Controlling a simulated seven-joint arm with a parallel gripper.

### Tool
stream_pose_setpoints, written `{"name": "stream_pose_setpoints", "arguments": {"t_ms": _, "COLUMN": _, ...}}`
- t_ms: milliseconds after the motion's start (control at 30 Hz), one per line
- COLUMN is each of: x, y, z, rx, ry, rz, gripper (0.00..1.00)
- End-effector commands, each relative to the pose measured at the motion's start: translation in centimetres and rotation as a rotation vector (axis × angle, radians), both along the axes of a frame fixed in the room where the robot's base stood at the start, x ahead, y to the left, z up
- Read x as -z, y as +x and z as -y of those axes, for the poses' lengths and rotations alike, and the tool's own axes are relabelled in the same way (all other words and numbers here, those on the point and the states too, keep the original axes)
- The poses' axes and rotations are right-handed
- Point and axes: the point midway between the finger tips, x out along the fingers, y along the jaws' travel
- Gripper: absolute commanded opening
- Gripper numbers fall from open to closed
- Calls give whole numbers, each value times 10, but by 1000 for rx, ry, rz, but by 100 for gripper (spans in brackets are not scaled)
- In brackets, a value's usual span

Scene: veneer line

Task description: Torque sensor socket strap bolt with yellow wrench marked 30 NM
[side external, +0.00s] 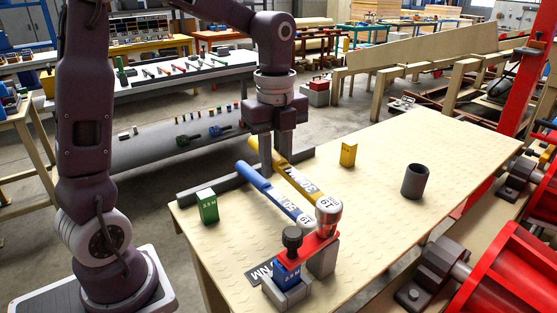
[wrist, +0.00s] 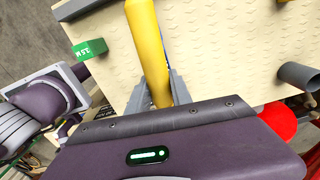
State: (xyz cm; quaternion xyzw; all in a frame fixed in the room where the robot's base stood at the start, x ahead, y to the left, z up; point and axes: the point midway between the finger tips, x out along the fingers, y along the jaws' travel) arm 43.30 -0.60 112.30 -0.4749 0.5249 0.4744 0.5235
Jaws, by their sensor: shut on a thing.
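My gripper (side external: 276,168) points down and is shut on the handle of the yellow wrench (side external: 297,182), which is marked 30 NM. In the wrist view the yellow handle (wrist: 148,45) runs between my fingers (wrist: 158,95). The wrench's silver round head (side external: 328,206) is by the right end of the red strap (side external: 308,248), above a grey post (side external: 322,262); I cannot tell whether it sits on a bolt. A blue wrench (side external: 272,189) lies left of the yellow one. A black knob-like bolt (side external: 292,240) stands at the strap's left end, over a blue block (side external: 288,272).
A green block (side external: 207,206) stands at the table's left edge, a yellow block (side external: 348,154) at the back and a dark hollow cylinder (side external: 414,181) at the right. A grey rail (side external: 210,190) runs along the back left edge. The tabletop's right half (side external: 440,140) is mostly clear.

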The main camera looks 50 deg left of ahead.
Motion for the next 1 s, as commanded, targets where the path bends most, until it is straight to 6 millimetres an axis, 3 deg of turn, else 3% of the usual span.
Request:
{"name": "stream_pose_setpoints", "arguments": {"t_ms": 367, "x": -3, "y": -6, "z": -1, "rx": -44, "ry": 0, "rz": 2, "gripper": 0}}
{"name": "stream_pose_setpoints", "arguments": {"t_ms": 1000, "x": -49, "y": -6, "z": 0, "rx": -44, "ry": 0, "rz": 3, "gripper": 0}}
